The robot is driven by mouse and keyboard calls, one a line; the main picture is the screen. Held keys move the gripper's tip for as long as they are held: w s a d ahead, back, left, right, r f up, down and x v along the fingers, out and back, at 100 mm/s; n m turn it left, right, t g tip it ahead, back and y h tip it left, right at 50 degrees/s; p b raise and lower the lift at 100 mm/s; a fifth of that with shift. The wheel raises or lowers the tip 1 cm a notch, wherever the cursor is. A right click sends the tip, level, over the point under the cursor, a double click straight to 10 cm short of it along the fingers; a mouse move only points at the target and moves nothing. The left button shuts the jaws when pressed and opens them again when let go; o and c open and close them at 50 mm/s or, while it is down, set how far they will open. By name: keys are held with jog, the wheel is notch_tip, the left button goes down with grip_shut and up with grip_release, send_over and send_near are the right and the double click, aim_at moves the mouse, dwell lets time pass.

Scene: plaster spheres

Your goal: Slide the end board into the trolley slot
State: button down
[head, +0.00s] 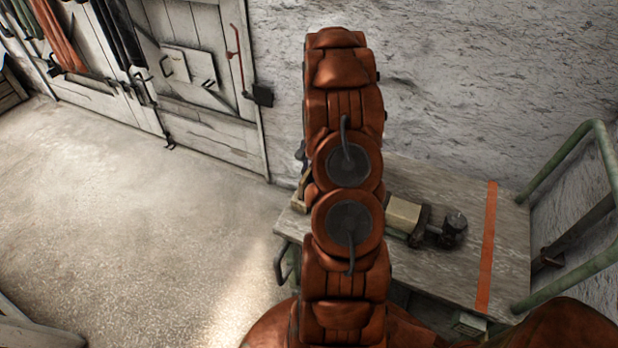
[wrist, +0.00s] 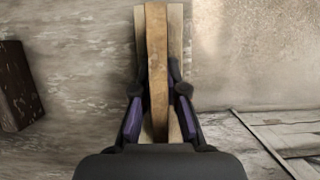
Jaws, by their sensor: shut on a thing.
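In the wrist view my gripper (wrist: 158,108) is shut on the end board (wrist: 157,60), a narrow brown wooden board seen edge-on between the purple-padded fingers. Paler wooden strips (wrist: 176,40) show along both sides of the board, at the edge of the trolley deck. I cannot tell whether the board is between them or above them. In the head view the trolley (head: 465,215) has a grey, worn wooden deck against the wall.
A cream and dark tool-like object (head: 405,215) lies on the deck, left of an orange stripe (head: 487,245). A green rail (head: 608,160) stands at the trolley's right end. A dark brown block (wrist: 18,85) is at left in the wrist view. Floor (head: 150,230) left of the trolley is clear.

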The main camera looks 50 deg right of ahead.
jog(key=shift+f, duration=0.1)
jog(key=c, duration=1.1)
grip_release()
jog(key=shift+c, duration=0.2)
jog(key=shift+r+p, duration=0.3)
jog(key=shift+r, duration=1.7)
